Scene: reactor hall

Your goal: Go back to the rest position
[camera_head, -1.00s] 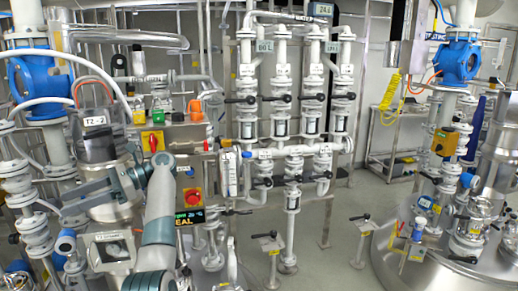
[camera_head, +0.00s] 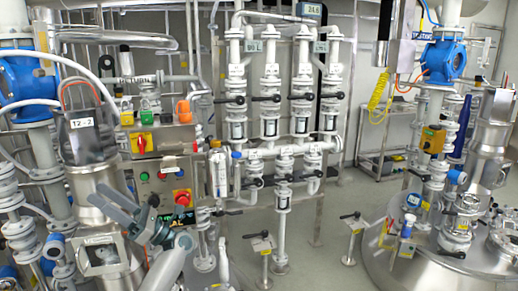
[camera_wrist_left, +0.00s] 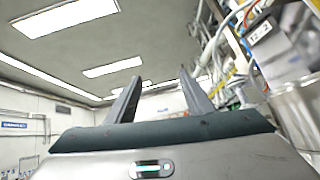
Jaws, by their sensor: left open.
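My left gripper (camera_head: 112,198) is in the lower left of the head view, in front of the steel vessel with the square flange. Its two dark fingers stand apart with nothing between them. In the left wrist view the left gripper (camera_wrist_left: 160,88) also shows open and empty, its fingers pointing up towards the ceiling lights. My left forearm comes up from the bottom edge of the head view. My right gripper is not in view.
A control box with a red emergency knob (camera_head: 182,198) is close to the right of the left gripper. A steel vessel labelled T2-2 (camera_head: 88,140) stands behind it. White valve piping (camera_head: 270,125) fills the middle.

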